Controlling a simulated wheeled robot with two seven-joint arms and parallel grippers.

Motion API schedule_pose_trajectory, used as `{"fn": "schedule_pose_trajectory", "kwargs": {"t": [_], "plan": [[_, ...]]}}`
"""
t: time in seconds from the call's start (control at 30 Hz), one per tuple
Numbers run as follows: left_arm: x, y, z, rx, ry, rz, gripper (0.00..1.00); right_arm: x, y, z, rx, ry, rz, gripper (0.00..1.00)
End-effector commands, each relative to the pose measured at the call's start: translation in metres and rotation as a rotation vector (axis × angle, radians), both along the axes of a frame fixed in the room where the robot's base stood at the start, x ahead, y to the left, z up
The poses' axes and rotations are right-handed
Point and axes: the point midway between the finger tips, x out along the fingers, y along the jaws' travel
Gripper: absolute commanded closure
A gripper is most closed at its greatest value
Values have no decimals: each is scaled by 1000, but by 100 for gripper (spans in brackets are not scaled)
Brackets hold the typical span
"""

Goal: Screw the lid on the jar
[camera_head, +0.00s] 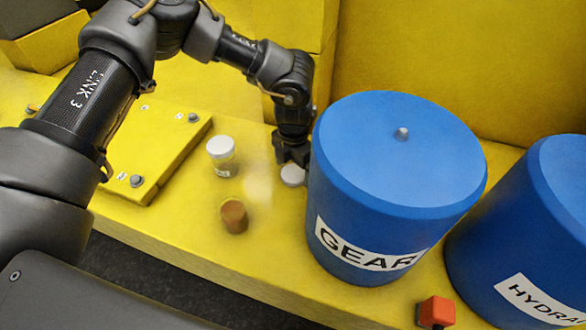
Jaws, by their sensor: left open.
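A small jar (225,168) with a white round top and a label stands on the yellow surface, left of centre. A flat white disc that looks like a lid (293,176) lies to its right, close to the big blue drum. My left gripper (291,155) points down right above and behind this disc, with its jaws open. I cannot tell whether the fingers touch the disc. A short brown cylinder (234,216) stands in front of the jar. My right gripper is not in view.
A blue drum marked GEAR (397,160) stands just right of my left gripper, with a second blue drum (520,235) beyond it. A raised yellow plate with bolts (160,150) is at left. A red block (436,311) is near the front edge.

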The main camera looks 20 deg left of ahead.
Motion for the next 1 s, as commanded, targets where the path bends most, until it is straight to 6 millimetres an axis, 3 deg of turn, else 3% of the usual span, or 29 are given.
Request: {"fn": "schedule_pose_trajectory", "kwargs": {"t": [0.43, 0.8, 1.0], "plan": [[0, 0, -8, -1, 1, -1, 12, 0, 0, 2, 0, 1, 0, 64], [0, 0, -8, -1, 1, -1, 59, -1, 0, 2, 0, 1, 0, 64], [0, 0, -8, -1, 1, 0, 60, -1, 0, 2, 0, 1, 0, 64]]}}
